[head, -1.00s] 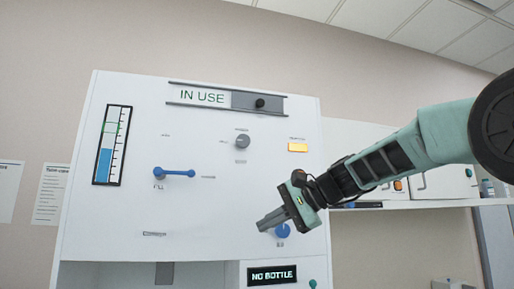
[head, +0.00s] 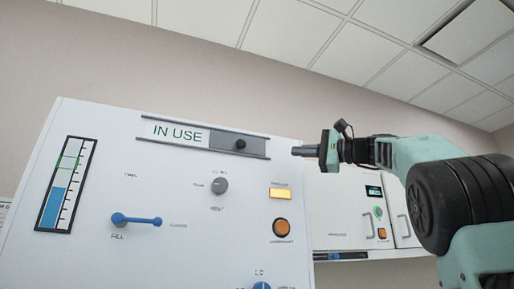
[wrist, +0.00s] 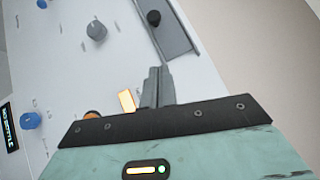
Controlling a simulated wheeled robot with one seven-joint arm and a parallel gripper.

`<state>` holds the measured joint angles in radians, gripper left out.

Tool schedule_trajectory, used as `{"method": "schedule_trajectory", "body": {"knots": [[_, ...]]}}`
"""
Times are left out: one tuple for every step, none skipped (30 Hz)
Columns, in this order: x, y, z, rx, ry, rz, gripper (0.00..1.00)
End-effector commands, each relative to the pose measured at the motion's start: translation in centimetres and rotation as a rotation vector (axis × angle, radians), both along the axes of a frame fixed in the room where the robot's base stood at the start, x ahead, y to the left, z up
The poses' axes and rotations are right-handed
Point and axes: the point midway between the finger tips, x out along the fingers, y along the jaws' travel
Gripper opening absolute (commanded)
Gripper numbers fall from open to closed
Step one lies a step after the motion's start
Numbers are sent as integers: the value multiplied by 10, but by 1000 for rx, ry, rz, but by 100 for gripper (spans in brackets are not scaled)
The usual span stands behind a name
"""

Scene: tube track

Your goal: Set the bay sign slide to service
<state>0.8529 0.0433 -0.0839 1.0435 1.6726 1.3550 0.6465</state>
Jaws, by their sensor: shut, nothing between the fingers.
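The bay sign slide is at the top of the white panel in the head view. Its grey slider plate (head: 222,142) with a dark knob (head: 240,144) sits at the right of the rail, and the words IN USE (head: 177,133) show at the left. The knob also appears in the wrist view (wrist: 154,17), beyond my fingertips. My gripper (head: 296,151) is shut and empty, to the right of the slide's right end and apart from the knob. In the wrist view my fingers (wrist: 157,72) point up toward the rail.
The panel also carries a blue lever (head: 137,220), a grey dial (head: 220,186), a lit amber button (head: 280,193), an orange round button (head: 282,229) and a level gauge (head: 66,186). White cabinets (head: 340,215) stand to the right. The air above the panel is free.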

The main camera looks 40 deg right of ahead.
Motion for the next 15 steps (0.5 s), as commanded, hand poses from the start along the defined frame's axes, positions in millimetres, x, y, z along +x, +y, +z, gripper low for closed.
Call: {"method": "schedule_trajectory", "body": {"knots": [[1,1,0,1,0,1,0],[2,1,1,1,0,1,0],[4,2,2,0,1,1,0],[6,4,3,1,1,2,0],[9,5,3,2,1,4,0],[14,8,5,3,2,5,0],[18,10,6,3,2,5,0],[22,12,8,2,1,5,0],[29,16,10,1,2,5,0],[34,19,11,1,2,5,0],[39,22,13,2,2,6,0],[46,26,14,2,2,6,0],[52,28,16,2,3,5,0],[58,31,17,3,4,6,0],[65,35,18,3,4,5,0]]}}
